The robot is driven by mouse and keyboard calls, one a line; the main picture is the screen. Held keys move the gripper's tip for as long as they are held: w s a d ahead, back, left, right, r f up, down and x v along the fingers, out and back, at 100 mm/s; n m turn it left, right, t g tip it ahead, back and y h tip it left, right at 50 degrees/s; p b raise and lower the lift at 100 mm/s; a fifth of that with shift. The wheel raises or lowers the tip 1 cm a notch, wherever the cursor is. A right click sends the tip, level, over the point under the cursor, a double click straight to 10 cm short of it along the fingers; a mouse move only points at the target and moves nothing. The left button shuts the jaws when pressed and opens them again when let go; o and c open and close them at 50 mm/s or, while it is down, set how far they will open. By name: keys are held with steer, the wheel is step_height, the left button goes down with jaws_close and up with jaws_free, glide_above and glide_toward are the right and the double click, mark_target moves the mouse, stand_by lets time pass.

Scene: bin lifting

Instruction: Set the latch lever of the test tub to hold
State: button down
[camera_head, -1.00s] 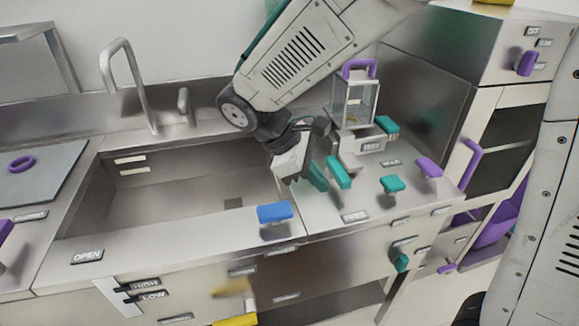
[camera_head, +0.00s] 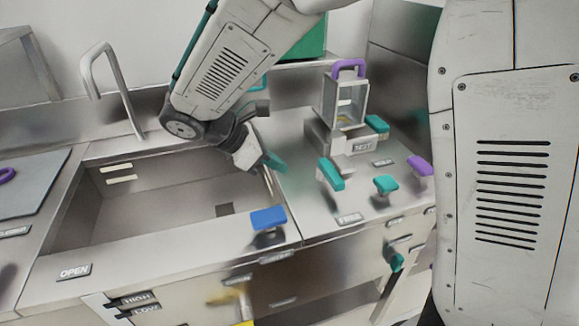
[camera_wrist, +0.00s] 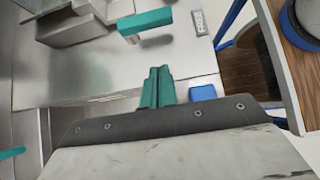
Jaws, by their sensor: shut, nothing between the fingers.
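The test tub (camera_head: 331,103) is a clear-sided box with a purple handle, on a grey stand marked TEST. In front of it a teal lever (camera_head: 331,174) stands on the steel counter; it also shows in the wrist view (camera_wrist: 145,21). A plate reading FREE (camera_wrist: 199,22) lies near this lever; another small plate (camera_head: 384,163) on its other side is too small to read. My gripper (camera_head: 275,162) has teal fingers, closed together and empty in the wrist view (camera_wrist: 158,88). It is left of the lever, apart from it, by the sink's right edge.
The open sink (camera_head: 150,205) lies left of my gripper. A blue handle (camera_head: 268,219) stands at its front right corner. Other teal knobs (camera_head: 386,185) and a purple knob (camera_head: 419,166) stand right of the lever. The tall tap (camera_head: 118,85) is at the back left.

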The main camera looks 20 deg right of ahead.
mark_target(329, 182)
steer(key=x, duration=0.8)
steer(key=shift+d+f, duration=0.25)
steer(key=d, duration=0.2)
steer(key=shift+d, duration=0.95)
